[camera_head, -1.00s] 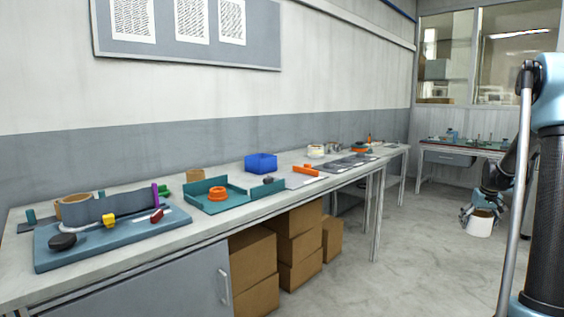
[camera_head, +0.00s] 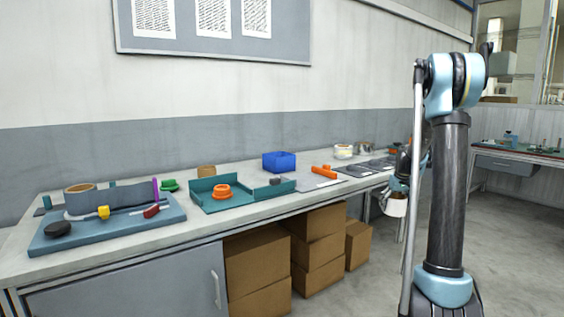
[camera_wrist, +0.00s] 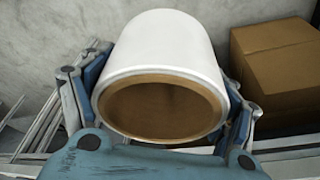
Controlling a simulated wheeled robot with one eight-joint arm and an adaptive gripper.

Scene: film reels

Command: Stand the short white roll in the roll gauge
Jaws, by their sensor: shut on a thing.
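The white roll (camera_head: 396,208) is in my gripper (camera_head: 398,188), beside the front edge of the bench at the right in the head view. In the wrist view the white roll (camera_wrist: 165,45) has a smooth white outside and a brown, hollow core facing the camera. The fingers of my gripper (camera_wrist: 165,88) are shut on it from both sides. I cannot tell for sure which fixture is the roll gauge. A teal fixture (camera_head: 263,192) with low walls stands mid-bench, with an orange ringed piece (camera_head: 221,191) in it.
The long bench (camera_head: 130,255) also carries a blue-grey board (camera_head: 100,233) with small parts, a blue bin (camera_head: 279,162), an orange piece (camera_head: 324,171) and dark flat plates (camera_head: 358,168). Cardboard boxes (camera_head: 257,270) stand under it. Open floor lies right of the bench.

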